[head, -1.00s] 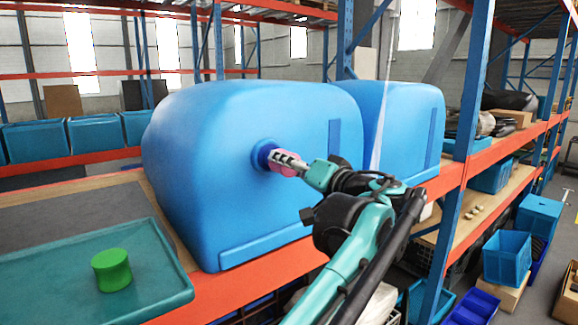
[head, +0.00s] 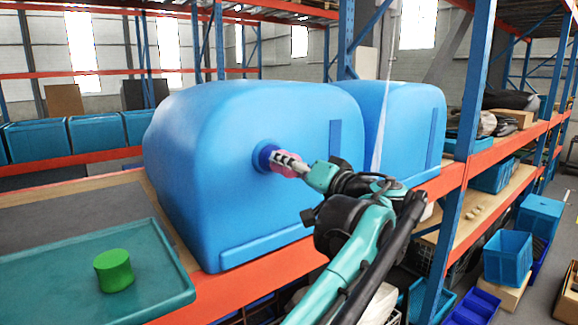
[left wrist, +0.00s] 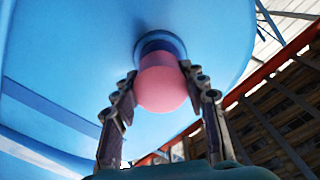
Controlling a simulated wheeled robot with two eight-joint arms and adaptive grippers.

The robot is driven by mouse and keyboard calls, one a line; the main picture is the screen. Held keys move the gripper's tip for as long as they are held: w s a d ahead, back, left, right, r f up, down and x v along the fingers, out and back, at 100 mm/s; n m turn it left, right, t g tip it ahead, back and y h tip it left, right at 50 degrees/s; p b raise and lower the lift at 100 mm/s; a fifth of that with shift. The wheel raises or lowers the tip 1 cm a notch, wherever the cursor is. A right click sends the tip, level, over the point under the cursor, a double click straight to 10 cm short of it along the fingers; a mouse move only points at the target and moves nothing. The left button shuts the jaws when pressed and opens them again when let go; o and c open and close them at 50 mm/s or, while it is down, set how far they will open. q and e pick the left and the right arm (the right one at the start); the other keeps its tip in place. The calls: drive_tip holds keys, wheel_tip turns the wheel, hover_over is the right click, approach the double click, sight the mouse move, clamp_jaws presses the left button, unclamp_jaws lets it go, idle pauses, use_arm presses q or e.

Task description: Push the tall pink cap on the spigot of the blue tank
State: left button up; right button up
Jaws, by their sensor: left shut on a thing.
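The blue tank (head: 240,190) stands on the shelf, its spigot (head: 264,154) sticking out of the front as a darker blue ring. The pink cap (head: 275,168) is at the spigot's mouth, partly hidden by my fingers in the head view. In the left wrist view the pink cap (left wrist: 162,85) sits between my fingers, against the blue spigot (left wrist: 158,45); how far it is on the spigot I cannot tell. My left gripper (head: 283,162) is shut on the cap, in front of the tank. My right gripper does not show.
A green cap (head: 114,270) stands on a teal tray (head: 60,270) at the left. A second blue tank (head: 405,125) stands right of the first. An orange beam (head: 240,285) edges the shelf, and a blue rack post (head: 465,170) rises at the right.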

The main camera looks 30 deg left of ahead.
use_arm(q)
drive_tip(key=shift+w+a, duration=0.1)
drive_tip(key=shift+a, duration=0.15)
drive_tip(key=shift+w+a, duration=0.15)
drive_tip(key=shift+a, duration=0.2)
drive_tip(key=shift+a+r, duration=0.1)
drive_tip(key=shift+x, duration=0.85)
drive_tip(key=o, duration=1.1)
drive_tip(key=shift+o, duration=0.7)
drive_tip(key=shift+w+a, duration=0.1)
drive_tip(key=shift+w, duration=0.05)
drive_tip(key=o, duration=0.4)
drive_tip(key=shift+c, duration=0.2)
